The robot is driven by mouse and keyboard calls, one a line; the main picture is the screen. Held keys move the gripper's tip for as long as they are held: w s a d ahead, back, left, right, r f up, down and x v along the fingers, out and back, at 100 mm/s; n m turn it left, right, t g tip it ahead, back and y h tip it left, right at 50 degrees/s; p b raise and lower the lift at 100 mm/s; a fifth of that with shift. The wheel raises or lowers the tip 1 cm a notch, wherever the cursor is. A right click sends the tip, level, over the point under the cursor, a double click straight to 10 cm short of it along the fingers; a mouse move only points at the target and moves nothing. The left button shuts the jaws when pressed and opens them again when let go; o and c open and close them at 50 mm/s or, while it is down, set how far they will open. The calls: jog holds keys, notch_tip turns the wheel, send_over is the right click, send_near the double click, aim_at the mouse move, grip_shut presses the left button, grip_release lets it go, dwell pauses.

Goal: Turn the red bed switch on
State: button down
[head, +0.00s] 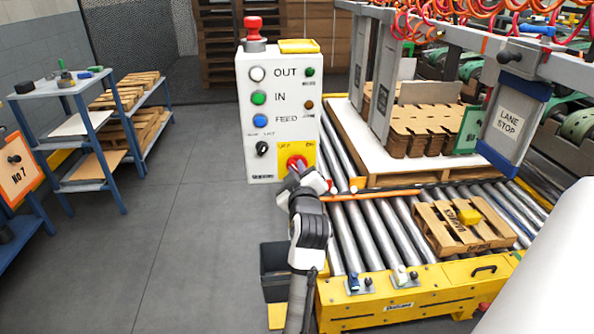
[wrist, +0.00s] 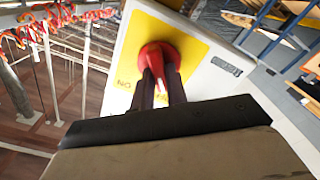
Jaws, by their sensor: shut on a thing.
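The red bed switch (head: 297,162) is a round red knob on a yellow plate (head: 283,152) at the lower right of the white control box (head: 262,100). My gripper (head: 298,172) reaches up to the knob from below and in front. In the wrist view the two dark fingers (wrist: 160,88) are shut on the red switch (wrist: 158,58). The fingers and wrist hide part of the knob, so I cannot tell its setting clearly.
The box also has white, green and blue buttons, a black selector (head: 262,148) and a red mushroom button (head: 253,28) on top. The roller conveyor (head: 370,235) lies to the right, with a wooden pallet (head: 455,240). Open floor (head: 190,200) lies to the left.

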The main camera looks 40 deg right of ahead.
jog(key=shift+s+d+m+p, duration=0.1)
jog(key=shift+m+p, duration=0.8)
jog(key=shift+m, duration=1.85)
jog(key=shift+s+d+m+p, duration=0.15)
jog(key=shift+m+p, duration=0.7)
jog(key=shift+m, duration=1.85)
jog(key=shift+w+d+m+p, duration=0.1)
jog(key=shift+m+p, duration=0.8)
jog(key=shift+m, duration=1.85)
jog(key=shift+s+f, duration=0.1)
jog(key=c, duration=1.4)
grip_release()
jog(key=b+v, duration=0.3)
jog(key=v, duration=1.1)
